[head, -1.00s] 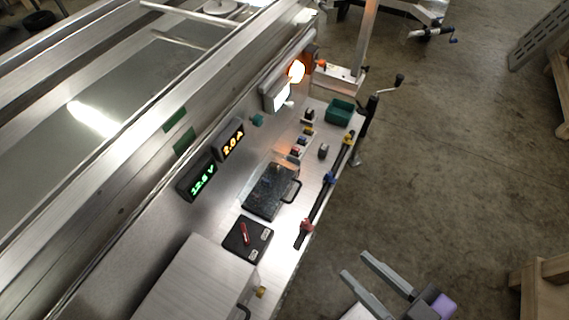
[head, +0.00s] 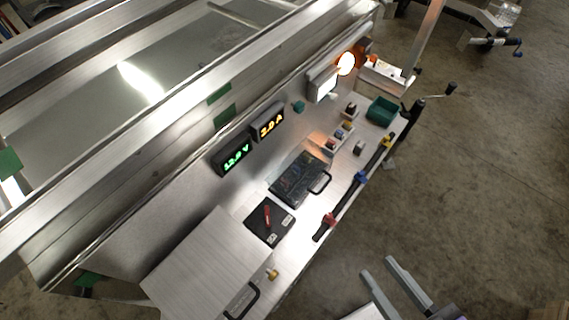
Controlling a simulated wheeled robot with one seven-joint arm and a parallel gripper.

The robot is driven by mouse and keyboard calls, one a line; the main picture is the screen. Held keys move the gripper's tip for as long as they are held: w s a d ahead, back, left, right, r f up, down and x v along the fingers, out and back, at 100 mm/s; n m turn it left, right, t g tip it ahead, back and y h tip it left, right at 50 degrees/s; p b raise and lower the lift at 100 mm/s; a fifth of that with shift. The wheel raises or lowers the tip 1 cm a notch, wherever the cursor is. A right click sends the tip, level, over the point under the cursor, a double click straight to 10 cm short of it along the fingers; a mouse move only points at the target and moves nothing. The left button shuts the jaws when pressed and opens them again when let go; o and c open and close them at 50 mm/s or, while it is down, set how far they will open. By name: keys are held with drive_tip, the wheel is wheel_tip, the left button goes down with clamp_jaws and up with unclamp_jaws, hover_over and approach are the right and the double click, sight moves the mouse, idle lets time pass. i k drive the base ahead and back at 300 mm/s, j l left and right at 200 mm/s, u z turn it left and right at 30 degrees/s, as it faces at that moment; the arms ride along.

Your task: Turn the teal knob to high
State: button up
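The teal knob (head: 298,106) is a small piece on the upright metal panel of the trailer, in the upper middle of the head view. It sits between the amber display and the white lit box. Its pointer and markings are too small to read. My gripper (head: 378,267) is at the bottom right, over the floor and off the front edge of the bench. Its two grey fingers are apart with nothing between them. It is well away from the knob.
A green display (head: 237,157) and an amber display (head: 268,126) are on the panel. A dark clear-lidded box (head: 299,178), a black switch plate (head: 269,222) and a teal bin (head: 382,110) are on the bench. A rail (head: 355,188) with coloured clamps runs along the front edge.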

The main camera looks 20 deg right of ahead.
sight(299, 107)
drive_tip(key=i+l+z, duration=0.2)
drive_tip(key=l+z, duration=0.2)
drive_tip(key=i+l+z, duration=0.25)
drive_tip(key=l+z, duration=0.15)
